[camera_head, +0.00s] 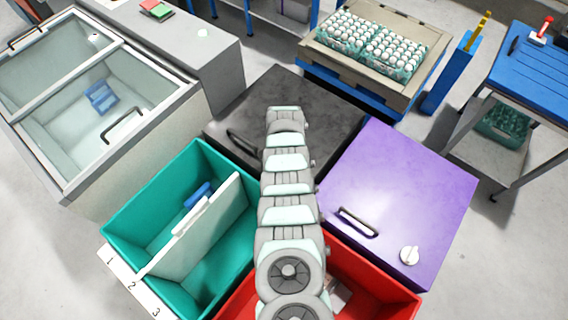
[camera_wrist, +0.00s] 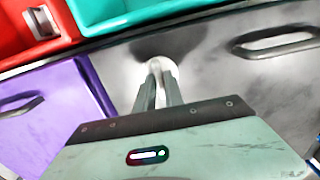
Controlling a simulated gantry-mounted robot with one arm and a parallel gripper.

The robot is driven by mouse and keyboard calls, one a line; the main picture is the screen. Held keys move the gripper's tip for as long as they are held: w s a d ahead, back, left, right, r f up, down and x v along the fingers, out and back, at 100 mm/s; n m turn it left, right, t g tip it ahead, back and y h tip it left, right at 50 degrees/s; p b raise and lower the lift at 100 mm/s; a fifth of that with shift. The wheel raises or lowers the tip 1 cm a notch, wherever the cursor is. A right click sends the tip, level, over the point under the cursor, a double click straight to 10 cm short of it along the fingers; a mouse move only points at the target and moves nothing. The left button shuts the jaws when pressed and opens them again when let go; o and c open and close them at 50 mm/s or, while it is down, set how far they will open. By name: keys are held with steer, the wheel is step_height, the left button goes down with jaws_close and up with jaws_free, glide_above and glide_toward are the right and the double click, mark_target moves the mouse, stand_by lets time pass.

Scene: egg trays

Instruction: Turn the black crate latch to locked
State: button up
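The black crate (camera_head: 316,100) stands in the middle of the head view, its lid down and a dark handle on its left side. In the wrist view its dark lid (camera_wrist: 215,70) fills the middle, with the handle (camera_wrist: 275,41) at upper right. The pale, round black crate latch (camera_wrist: 173,66) is at my fingertips, partly covered by them. My gripper (camera_wrist: 157,72) has its two fingers close together with the latch's raised part between their tips. In the head view my arm hides the gripper and this latch. The latch's exact angle cannot be made out.
An open teal crate (camera_head: 123,207) with a white divider and an open red crate (camera_head: 390,290) stand in front. A closed purple crate (camera_head: 400,185) with its own white latch (camera_head: 409,255) is at right. Egg trays (camera_head: 372,47) sit behind; a glass-topped freezer (camera_head: 150,125) is left.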

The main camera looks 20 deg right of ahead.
steer(key=o, duration=0.4)
step_height(320, 180, up, 3)
steer(key=shift+r+p, duration=0.2)
steer(key=shift+p, duration=0.95)
steer(key=shift+r, duration=3.7)
